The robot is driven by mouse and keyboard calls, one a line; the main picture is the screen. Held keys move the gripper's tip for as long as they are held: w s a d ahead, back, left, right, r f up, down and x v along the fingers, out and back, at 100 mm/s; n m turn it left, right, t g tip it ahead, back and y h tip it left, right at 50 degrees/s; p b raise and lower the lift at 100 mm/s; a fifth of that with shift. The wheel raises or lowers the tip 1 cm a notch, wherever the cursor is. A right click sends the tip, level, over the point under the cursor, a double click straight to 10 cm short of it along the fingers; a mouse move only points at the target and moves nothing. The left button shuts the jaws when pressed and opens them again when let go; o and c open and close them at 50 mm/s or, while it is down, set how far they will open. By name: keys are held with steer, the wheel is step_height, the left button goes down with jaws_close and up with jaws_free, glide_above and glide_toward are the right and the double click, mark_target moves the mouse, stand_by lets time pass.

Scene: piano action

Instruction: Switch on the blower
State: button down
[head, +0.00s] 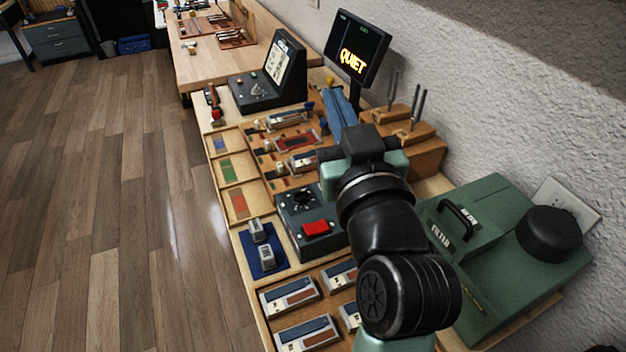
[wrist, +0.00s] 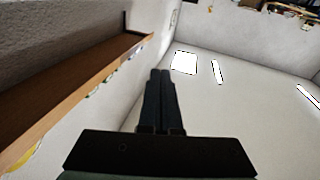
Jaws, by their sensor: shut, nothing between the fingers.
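A dark grey control box (head: 293,215) with a black dial and a red rocker switch (head: 316,229) stands on the bench, left of my arm. A green machine (head: 510,270) marked FILTER, with a black handle and a round black cap (head: 550,233), stands at the right against the wall. I cannot tell for certain which of these is the blower, or the switch's position. My gripper is shut and empty in the wrist view (wrist: 161,75), pointing at bare wall and ceiling. In the head view my arm hides its fingertips.
Left of the control box are coloured bins (head: 238,203) and a blue mat (head: 262,262) with small blocks. Several boxed parts (head: 290,296) lie in front. Tuning forks (head: 416,108) stand behind my arm. A screen (head: 357,50) reads QUIET. Floor is clear at left.

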steer(key=s+d+f+g+y, duration=0.1)
steer(key=s+f+g, duration=0.1)
steer(key=f, duration=1)
steer(key=s+d+f+g+y+b, duration=0.1)
steer(key=s+f+g, duration=0.1)
steer(key=f, duration=1)
steer(key=shift+s+n+g+y, duration=0.3)
steer(key=shift+s+g+y, duration=0.1)
steer(key=shift+g, duration=0.2)
steer(key=shift+w, duration=0.1)
steer(key=p, duration=0.1)
glide_above(314, 242)
steer(key=f, duration=0.2)
step_height(314, 242, down, 3)
steer(key=shift+f, duration=0.6)
